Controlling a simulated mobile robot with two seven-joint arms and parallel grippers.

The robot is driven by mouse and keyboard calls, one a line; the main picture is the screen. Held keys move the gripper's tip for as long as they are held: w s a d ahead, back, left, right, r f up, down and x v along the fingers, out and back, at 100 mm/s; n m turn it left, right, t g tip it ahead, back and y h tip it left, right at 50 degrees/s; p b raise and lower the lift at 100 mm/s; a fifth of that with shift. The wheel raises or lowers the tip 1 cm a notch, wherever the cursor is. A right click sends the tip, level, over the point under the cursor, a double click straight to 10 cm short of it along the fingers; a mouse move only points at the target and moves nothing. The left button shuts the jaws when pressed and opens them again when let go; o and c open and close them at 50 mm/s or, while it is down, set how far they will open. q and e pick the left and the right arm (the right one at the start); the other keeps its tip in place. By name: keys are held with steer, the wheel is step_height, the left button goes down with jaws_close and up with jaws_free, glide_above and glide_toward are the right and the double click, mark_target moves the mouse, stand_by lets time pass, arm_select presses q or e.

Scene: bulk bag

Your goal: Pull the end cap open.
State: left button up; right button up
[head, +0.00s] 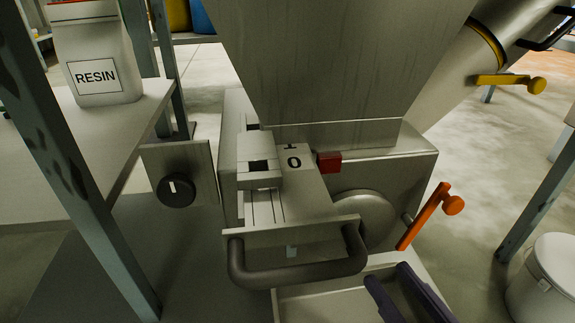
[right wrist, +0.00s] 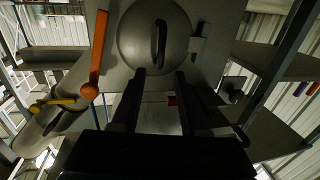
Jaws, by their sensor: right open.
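The end cap (head: 365,215) is a round grey disc on the front face of the machine housing, partly hidden in the head view by the slide's handle. It fills the upper middle of the right wrist view (right wrist: 180,38), where a dark narrow handle (right wrist: 160,44) shows on its face. An orange lever (head: 428,216) stands to its right in the head view. My right gripper (head: 387,274) is open, low in front of the housing; in the right wrist view its two fingers (right wrist: 160,74) are apart, with tips just short of the handle. My left gripper is not in view.
A slide with a dark loop handle (head: 297,272) sticks out left of the cap. A tray (head: 300,303) lies below it. A plate with a black knob (head: 177,190) stands further left. A yellow lever (head: 510,82) and a white bucket (head: 543,277) are at the right.

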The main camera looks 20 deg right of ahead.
mark_target(368, 247)
steer(key=w+b, duration=0.2)
steer(key=w, duration=0.5)
steer(key=shift+w+d, duration=0.1)
steer(key=shift+d, duration=0.05)
steer(key=shift+d, duration=0.1)
jaws_close()
stand_by(1.1)
